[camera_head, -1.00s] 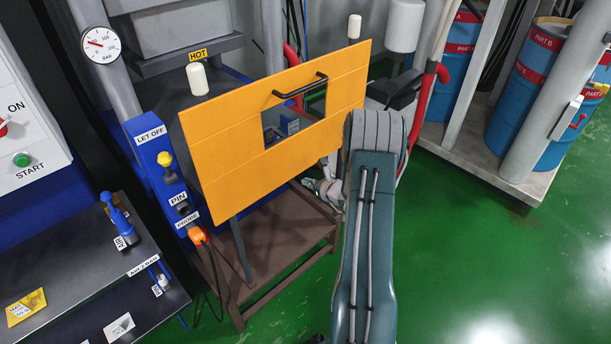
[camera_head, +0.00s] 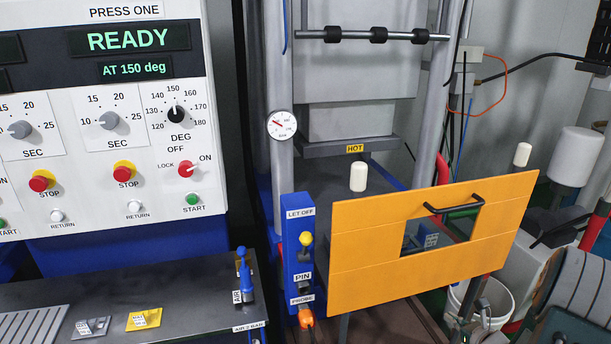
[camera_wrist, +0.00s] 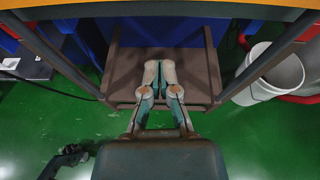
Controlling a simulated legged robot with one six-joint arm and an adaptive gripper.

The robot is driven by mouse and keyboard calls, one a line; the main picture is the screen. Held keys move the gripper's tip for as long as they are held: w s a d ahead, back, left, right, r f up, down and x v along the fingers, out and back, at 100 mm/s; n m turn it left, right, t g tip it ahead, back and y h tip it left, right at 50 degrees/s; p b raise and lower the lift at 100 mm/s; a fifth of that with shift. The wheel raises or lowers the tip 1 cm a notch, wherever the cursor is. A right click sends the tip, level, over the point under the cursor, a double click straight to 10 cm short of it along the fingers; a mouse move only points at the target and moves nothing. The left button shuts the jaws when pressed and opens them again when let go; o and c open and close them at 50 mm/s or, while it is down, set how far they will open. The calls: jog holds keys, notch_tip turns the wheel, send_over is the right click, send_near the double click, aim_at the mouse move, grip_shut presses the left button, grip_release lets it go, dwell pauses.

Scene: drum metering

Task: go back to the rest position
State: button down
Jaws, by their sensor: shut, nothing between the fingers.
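My gripper (camera_wrist: 160,72) shows in the wrist view with its two pale fingers together and nothing between them. It appears above a brown stand or shelf (camera_wrist: 200,82), below the orange panel whose edge crosses the top of that view. Whether the fingertips touch the brown surface cannot be told. In the head view my arm (camera_head: 570,300) shows at the lower right corner, and the orange panel (camera_head: 365,280) with its window and black handle (camera_head: 453,205) stands to its left.
A white bucket (camera_wrist: 268,75) stands right of my gripper, with red piping beside it. The blue box (camera_head: 297,240) with a yellow knob is left of the panel. The control panel reads READY (camera_head: 128,39). Green floor (camera_wrist: 255,125) is open near the stand.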

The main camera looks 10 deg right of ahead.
jog(key=a+r+n+g+y, duration=0.35)
jog(key=a+r+n, duration=0.45)
jog(key=a, duration=0.5)
jog(key=a+r+n+g+y, duration=0.35)
jog(key=a+r+n, duration=0.45)
jog(key=a, duration=0.4)
jog(key=s+a+r+n+h, duration=0.4)
jog(key=s+n, duration=0.4)
jog(key=n, duration=0.1)
jog(key=s+a+r+n+g+h, duration=0.1)
jog(key=s+a+r+n+h, duration=0.3)
jog(key=s+n, duration=0.5)
jog(key=shift+s+a+r+n, duration=0.3)
jog(key=shift+a+r, duration=0.1)
jog(key=shift+a, duration=0.2)
